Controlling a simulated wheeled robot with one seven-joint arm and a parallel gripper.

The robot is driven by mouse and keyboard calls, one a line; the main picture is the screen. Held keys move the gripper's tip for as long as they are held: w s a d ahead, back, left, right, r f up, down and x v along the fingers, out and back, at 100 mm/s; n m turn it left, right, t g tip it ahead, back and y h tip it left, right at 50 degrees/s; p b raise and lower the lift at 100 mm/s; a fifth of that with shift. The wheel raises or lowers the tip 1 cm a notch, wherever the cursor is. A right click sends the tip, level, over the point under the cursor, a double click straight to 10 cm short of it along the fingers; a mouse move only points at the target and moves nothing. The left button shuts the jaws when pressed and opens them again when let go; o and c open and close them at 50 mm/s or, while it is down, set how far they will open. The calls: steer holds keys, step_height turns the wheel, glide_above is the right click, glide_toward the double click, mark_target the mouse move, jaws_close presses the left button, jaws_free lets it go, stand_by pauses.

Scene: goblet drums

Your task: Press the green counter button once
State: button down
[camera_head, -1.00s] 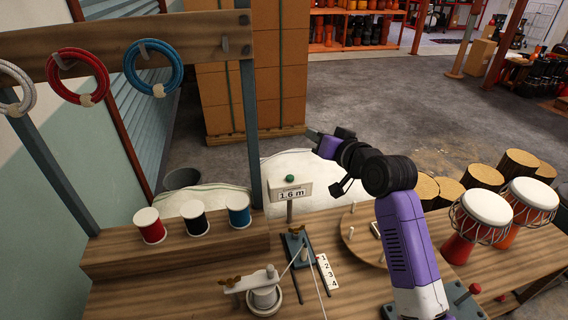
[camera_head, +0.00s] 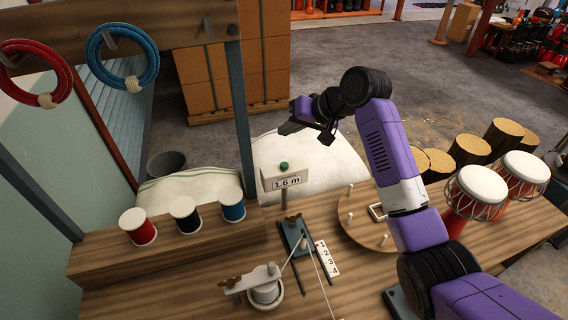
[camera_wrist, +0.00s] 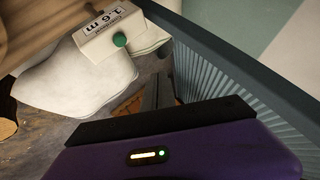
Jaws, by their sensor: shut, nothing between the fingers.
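The green button (camera_head: 284,165) is a small dome on top of a white counter box (camera_head: 271,184) that reads "1.6 m". The box stands on a short post at the bench's far edge. My gripper (camera_head: 285,129) is shut and empty. In the head view it appears above the button, apart from it. In the wrist view the green button (camera_wrist: 119,40) shows on the white box (camera_wrist: 88,40), up and left of my gripper's fingertips (camera_wrist: 160,78). Nothing covers the button in either view.
Red, black and blue thread spools (camera_head: 185,214) stand on a wooden step at left. A post (camera_head: 239,110) of the ring rack rises left of the counter. A winding jig (camera_head: 264,286) and round pegged board (camera_head: 352,230) lie on the bench. Drums (camera_head: 478,190) stand at right.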

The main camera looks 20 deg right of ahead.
steer(key=b, duration=0.7)
glide_above(287, 166)
step_height(287, 166, down, 7)
steer(key=shift+f, duration=0.9)
steer(key=shift+f, duration=0.2)
stand_by(1.0)
steer(key=shift+f, duration=0.25)
steer(key=shift+f, duration=0.5)
stand_by(1.0)
steer(key=shift+r+p, duration=0.95)
